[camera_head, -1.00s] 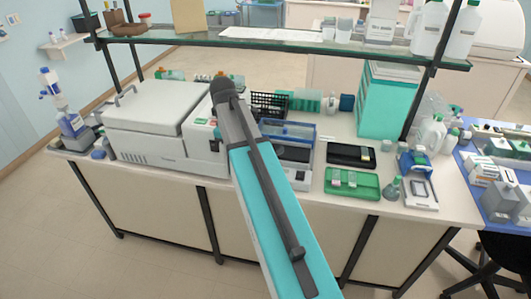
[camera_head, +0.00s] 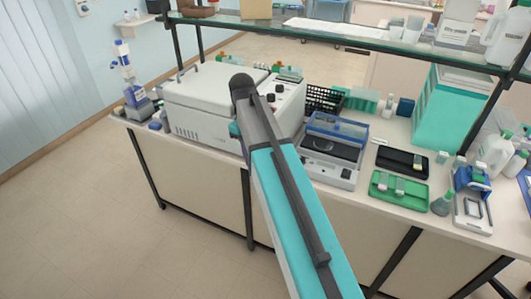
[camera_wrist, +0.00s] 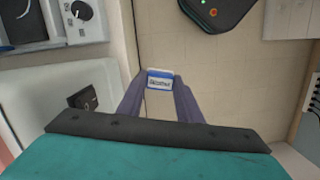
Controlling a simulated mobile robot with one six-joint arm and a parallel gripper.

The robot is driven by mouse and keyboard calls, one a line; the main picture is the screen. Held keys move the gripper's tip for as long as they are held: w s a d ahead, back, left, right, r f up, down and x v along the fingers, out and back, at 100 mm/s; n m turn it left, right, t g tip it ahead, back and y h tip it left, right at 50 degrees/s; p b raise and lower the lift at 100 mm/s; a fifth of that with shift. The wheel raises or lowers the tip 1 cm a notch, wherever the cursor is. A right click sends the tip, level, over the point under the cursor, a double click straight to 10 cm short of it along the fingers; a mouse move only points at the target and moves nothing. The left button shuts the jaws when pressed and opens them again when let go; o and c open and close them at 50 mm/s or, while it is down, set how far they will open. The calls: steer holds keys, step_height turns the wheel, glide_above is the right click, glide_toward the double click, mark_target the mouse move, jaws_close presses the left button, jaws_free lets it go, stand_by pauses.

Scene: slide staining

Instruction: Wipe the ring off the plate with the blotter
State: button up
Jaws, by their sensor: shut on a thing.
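My gripper (camera_wrist: 160,92) is shut on a small white block with a blue edge and a printed label, which looks like the blotter (camera_wrist: 159,83). The block sits between the two fingertips. In the head view my own arm covers the gripper and the blotter. A grey bench device with a dark flat top and a clear blue-edged cover (camera_head: 335,122) stands just right of my arm. Its dark top may be the plate (camera_head: 328,147). I cannot make out a ring on it. In the wrist view the blotter is over a pale surface, with no plate recognisable.
A large white machine (camera_head: 205,115) stands left of my arm. Right of the device are a black tray (camera_head: 402,163), a green tray (camera_head: 400,190) and a teal box (camera_head: 450,110). A glass shelf (camera_head: 340,38) spans above. Wrist view: a white housing with a black switch (camera_wrist: 84,99) is left.

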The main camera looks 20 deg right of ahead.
steer(key=w+a+f+b, duration=0.1)
steer(key=a+f+b, duration=0.6)
steer(key=a+f, duration=0.1)
steer(key=shift+f, duration=0.15)
steer(key=shift+s, duration=0.1)
